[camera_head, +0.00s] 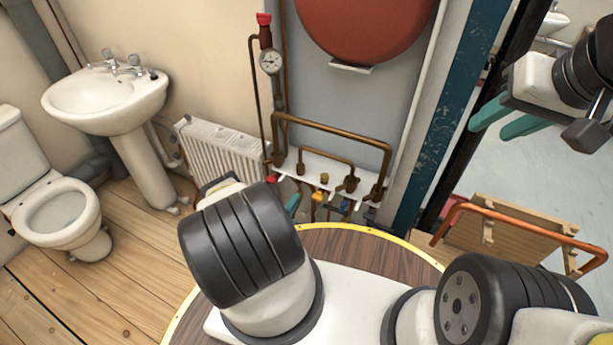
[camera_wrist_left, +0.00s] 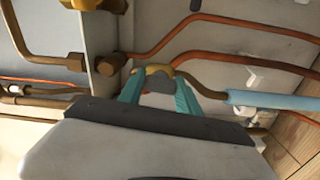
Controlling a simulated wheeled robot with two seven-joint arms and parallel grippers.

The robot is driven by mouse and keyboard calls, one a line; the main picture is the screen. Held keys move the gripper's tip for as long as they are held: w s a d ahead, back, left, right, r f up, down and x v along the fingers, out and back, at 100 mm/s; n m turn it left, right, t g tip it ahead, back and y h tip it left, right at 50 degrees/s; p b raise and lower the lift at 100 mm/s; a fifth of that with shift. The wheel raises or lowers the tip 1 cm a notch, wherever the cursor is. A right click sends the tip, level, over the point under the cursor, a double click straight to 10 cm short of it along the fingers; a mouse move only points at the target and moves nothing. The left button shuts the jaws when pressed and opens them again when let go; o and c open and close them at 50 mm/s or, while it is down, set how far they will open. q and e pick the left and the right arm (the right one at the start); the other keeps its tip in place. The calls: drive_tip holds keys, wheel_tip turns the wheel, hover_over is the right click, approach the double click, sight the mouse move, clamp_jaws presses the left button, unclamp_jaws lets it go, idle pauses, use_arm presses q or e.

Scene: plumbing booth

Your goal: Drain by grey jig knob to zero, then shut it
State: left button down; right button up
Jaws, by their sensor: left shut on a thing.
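In the head view, only a sliver of teal finger from my left gripper (camera_head: 294,204) shows past my arm, by the low pipework; the held knob is hidden there. A round pressure gauge (camera_head: 270,62) stands on the pipe under a red cap; its reading is too small to tell. My right gripper (camera_head: 484,137) is at the upper right, its teal fingers apart and empty.
A radiator (camera_head: 215,146), sink (camera_head: 108,100) and toilet (camera_head: 55,208) stand left. A red vessel (camera_head: 365,30) hangs above. A wooden stand (camera_head: 503,235) with a copper pipe is at right.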

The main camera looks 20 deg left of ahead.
use_arm(q)
drive_tip(key=shift+s+n, duration=0.1)
drive_tip(key=shift+n, duration=0.5)
drive_tip(key=c, duration=0.8)
unclamp_jaws()
drive_tip(key=shift+c, duration=0.2)
drive_tip(key=shift+s+a, duration=0.1)
drive_tip(key=s+a, duration=0.1)
drive_tip(key=s, duration=0.6)
drive_tip(key=shift+s, duration=0.3)
